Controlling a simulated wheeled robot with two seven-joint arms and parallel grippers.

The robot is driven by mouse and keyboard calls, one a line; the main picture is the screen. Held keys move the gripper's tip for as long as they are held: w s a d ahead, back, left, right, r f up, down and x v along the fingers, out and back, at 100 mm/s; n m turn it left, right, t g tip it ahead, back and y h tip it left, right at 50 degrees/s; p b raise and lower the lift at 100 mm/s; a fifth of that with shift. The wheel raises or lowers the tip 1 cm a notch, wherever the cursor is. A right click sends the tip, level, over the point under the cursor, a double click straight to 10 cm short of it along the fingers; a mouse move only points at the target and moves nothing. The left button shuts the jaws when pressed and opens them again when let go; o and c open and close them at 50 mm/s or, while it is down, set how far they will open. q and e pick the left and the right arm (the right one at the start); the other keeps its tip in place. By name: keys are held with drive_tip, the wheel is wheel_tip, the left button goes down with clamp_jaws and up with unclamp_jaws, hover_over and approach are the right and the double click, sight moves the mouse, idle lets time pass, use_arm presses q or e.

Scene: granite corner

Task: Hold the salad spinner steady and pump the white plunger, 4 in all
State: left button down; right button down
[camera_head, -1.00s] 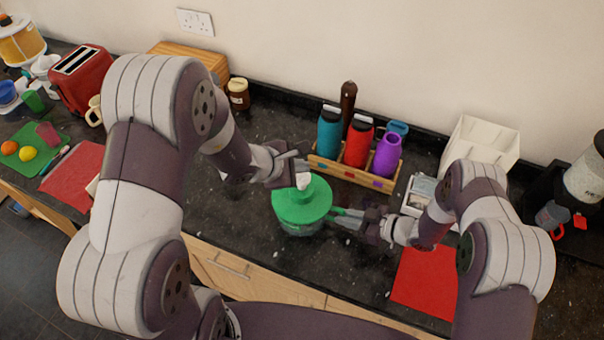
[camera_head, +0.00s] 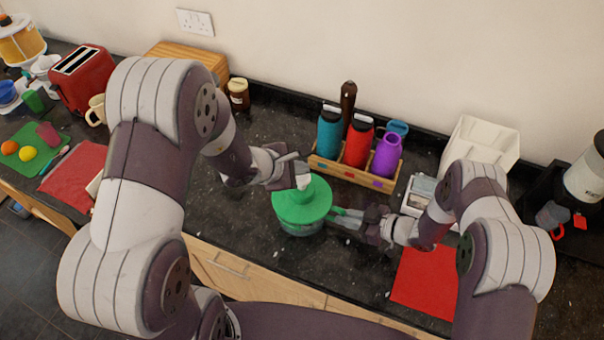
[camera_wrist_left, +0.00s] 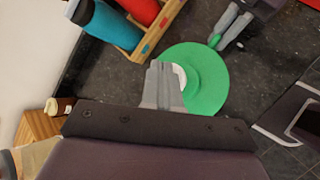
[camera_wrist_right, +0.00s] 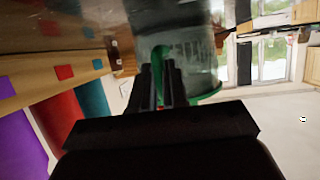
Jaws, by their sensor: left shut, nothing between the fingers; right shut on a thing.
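The salad spinner has a green lid (camera_head: 302,207) and a clear bowl (camera_wrist_right: 190,38), and stands upright on the dark counter. Its white plunger (camera_head: 303,183) is at the lid's middle. In the left wrist view the plunger (camera_wrist_left: 180,74) is partly hidden behind my fingers. My left gripper (camera_head: 299,175) is shut and empty, its tips right over the plunger; I cannot tell whether they touch it. My right gripper (camera_head: 346,215) is shut on the spinner's green handle (camera_wrist_right: 157,58) at the bowl's right side.
A wooden rack (camera_head: 340,173) with teal, red and purple bottles stands close behind the spinner. A red mat (camera_head: 424,280) lies at front right, and a white bin (camera_head: 480,143) stands at back right.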

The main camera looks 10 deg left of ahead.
sight(301, 177)
use_arm(q)
drive_tip(key=shift+s+f, duration=0.1)
drive_tip(key=shift+f, duration=1.55)
idle(1.3)
drive_tip(key=shift+r, duration=1.95)
wheel_tip(301, 177, up, 2)
drive_tip(key=shift+r, duration=1.55)
idle(0.6)
drive_tip(key=shift+r, duration=1.9)
